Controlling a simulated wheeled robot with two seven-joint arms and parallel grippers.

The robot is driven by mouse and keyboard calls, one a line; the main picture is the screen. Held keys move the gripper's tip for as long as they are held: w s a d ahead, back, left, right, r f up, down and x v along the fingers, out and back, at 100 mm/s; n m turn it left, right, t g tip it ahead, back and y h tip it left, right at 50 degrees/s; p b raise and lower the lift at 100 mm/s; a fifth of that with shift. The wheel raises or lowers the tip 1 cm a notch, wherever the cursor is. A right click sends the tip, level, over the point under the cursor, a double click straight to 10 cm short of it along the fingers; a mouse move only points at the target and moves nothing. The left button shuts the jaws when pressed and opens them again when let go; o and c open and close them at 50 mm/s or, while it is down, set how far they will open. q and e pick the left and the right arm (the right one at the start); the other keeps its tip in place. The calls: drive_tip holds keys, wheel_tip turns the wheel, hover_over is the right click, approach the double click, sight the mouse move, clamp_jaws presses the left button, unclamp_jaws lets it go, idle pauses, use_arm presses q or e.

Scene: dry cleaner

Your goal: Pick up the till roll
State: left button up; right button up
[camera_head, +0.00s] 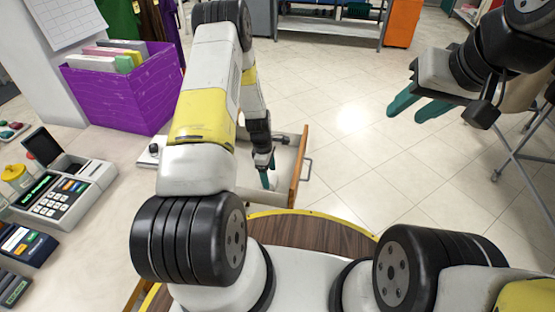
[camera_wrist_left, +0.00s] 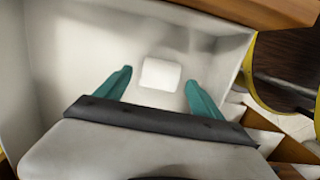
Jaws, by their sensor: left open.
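The till roll (camera_wrist_left: 160,74) is a small white roll lying on the pale floor of an open drawer (camera_wrist_left: 52,58) in the left wrist view. My left gripper (camera_wrist_left: 158,82) is open, with one teal finger on each side of the roll and a visible gap to each. In the head view my left gripper (camera_head: 268,178) points down into the drawer (camera_head: 297,168), and the roll is hidden there. My right gripper (camera_head: 411,108) is open and empty, held over the floor at the right.
On the counter at the left are a cash register (camera_head: 62,192), a purple box of folders (camera_head: 125,92) and a card terminal (camera_head: 22,243). The drawer's wooden front stands close to my left gripper. The tiled floor (camera_head: 350,150) at centre right is clear.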

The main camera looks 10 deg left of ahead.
use_arm(q)
drive_tip(key=shift+d+f, duration=0.2)
drive_tip(key=shift+f, duration=1.2)
drive_tip(key=c, duration=1.5)
